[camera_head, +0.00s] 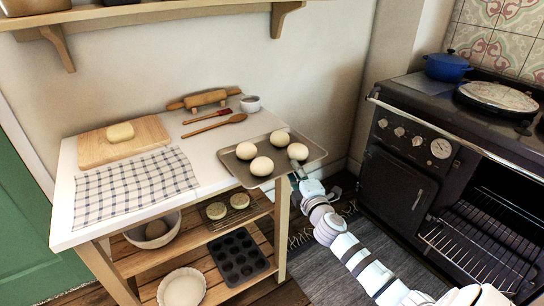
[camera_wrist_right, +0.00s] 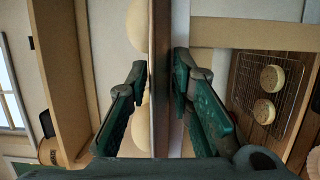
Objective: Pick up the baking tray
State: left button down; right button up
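The baking tray (camera_head: 277,176) is a shallow grey tray with several pale dough balls (camera_head: 262,166) on it. It lies on the right end of the white worktop, its right part reaching past the edge. My right gripper (camera_head: 298,175) is at the tray's near right side. In the right wrist view, the tray (camera_wrist_right: 161,85) shows edge-on between the two fingers of this gripper (camera_wrist_right: 160,75). The fingers stand apart, one on each side of the tray, with a gap visible beside it. Whether the fingertips touch it is unclear. My left gripper is not in view.
The worktop (camera_head: 208,160) also bears a cutting board (camera_head: 95,148), a checked cloth (camera_head: 135,187), a rolling pin (camera_head: 205,98), a wooden spoon (camera_head: 215,129) and a small bowl (camera_head: 250,106). A muffin tin (camera_head: 238,258) sits on a shelf below. The dark stove (camera_head: 400,185) stands at right, its oven open.

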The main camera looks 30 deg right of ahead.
grip_shut()
